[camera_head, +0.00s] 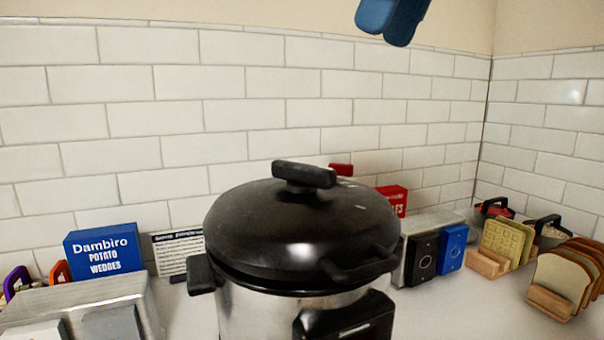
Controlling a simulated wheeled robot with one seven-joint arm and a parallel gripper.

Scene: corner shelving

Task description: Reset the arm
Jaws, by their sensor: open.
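A blue rounded part (392,18) shows at the top edge, right of centre, in front of the tiled wall. It looks like a piece of my arm, cut off by the frame. I see no gripper fingers, so the state of my gripper does not show. A large steel pot (255,315) with a black domed lid (290,235) stands in the centre foreground, below and left of the blue part. The blue part is clear of the pot and the wall items.
A blue potato wedges box (103,252), a metal appliance (85,305) and a label card (177,250) are at left. A red box (394,200), a toaster (437,252), waffles (507,242) and bread slices (570,280) are at right.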

